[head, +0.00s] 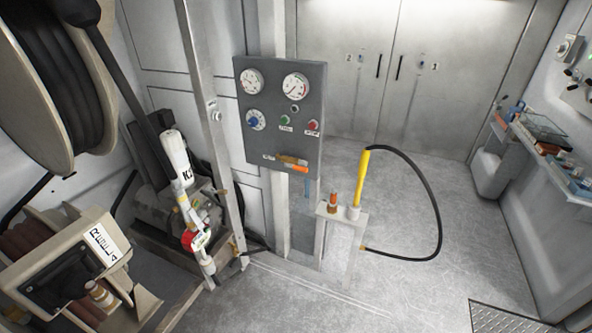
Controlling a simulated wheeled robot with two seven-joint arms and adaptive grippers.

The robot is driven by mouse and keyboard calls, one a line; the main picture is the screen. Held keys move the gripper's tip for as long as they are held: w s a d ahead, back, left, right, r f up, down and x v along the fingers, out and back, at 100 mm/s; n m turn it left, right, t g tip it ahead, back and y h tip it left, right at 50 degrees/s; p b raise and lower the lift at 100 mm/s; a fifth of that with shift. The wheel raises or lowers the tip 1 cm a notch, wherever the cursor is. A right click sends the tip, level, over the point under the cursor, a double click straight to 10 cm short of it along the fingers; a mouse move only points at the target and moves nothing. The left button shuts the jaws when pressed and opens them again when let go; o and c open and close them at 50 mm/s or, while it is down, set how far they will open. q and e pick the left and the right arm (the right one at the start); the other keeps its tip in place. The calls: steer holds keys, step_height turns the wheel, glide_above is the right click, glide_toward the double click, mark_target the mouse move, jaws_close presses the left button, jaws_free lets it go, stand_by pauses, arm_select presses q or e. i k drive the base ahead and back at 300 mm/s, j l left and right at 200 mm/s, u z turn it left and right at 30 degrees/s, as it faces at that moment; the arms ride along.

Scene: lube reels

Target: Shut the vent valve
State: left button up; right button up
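A dark grey control panel (310,90) stands upright near the middle of the head view. Low on it is a small brass-coloured valve (290,159) with an orange lever handle (296,168). The handle lies nearly level and points to the right, dipping slightly. A small white label (268,156) sits left of it, too small to read. It looks like the vent valve, but I cannot confirm this. Neither of my grippers shows in the head view.
Above are two gauges, a blue knob (256,121), a green button (285,119) and a red button (313,125). A stand (343,216) below right holds a yellow wand (361,177) with a looping black hose (438,200). Reels (52,85) crowd the left.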

mark_target(297, 168)
steer(key=i, duration=0.95)
steer(key=k+j+z, duration=0.15)
